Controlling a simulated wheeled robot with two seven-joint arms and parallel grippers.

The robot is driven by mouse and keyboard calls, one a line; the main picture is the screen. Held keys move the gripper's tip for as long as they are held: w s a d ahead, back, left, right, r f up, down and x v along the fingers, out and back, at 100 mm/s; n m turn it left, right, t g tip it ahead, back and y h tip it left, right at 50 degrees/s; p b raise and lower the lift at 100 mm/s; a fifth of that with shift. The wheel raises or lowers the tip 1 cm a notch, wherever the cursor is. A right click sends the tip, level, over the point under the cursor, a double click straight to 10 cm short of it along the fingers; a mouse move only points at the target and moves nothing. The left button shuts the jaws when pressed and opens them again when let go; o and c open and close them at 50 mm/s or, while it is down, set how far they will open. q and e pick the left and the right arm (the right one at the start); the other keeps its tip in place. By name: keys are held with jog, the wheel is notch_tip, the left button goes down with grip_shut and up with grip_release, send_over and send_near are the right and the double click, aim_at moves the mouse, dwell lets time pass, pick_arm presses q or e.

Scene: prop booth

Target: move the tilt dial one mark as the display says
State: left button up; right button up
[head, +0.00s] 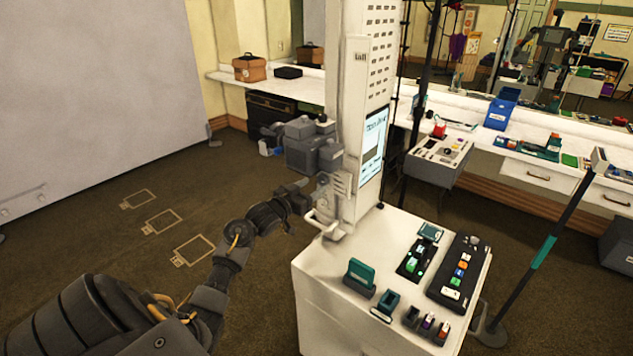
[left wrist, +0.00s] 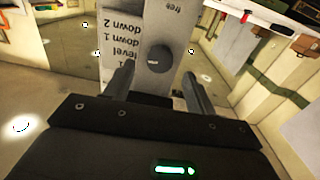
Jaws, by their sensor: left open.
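The tilt dial (left wrist: 160,58) is a dark round knob on a pale plate (left wrist: 128,30) in the left wrist view. Printed beside it I read "free", "level", "down 1" and "down 2", upside down. I cannot tell which mark it points at. My left gripper (head: 308,197) is open, its two fingers on either side of the dial in the picture; contact is not clear. In the head view the gripper is at the left side of the white column (head: 360,85); the dial is not clear there. The display (head: 373,155) is lit on the column's front, its text too small to read.
A white cart top (head: 330,285) below the column carries a green-fronted holder (head: 361,274), a black button box (head: 461,272) and small blocks. A white handle (head: 322,226) juts out just below my gripper. A grey camera-like unit (head: 310,145) sits above it.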

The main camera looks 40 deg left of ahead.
aim_at(323, 180)
pick_arm(q)
jog(key=shift+w, duration=1.45)
jog(key=shift+c, duration=0.3)
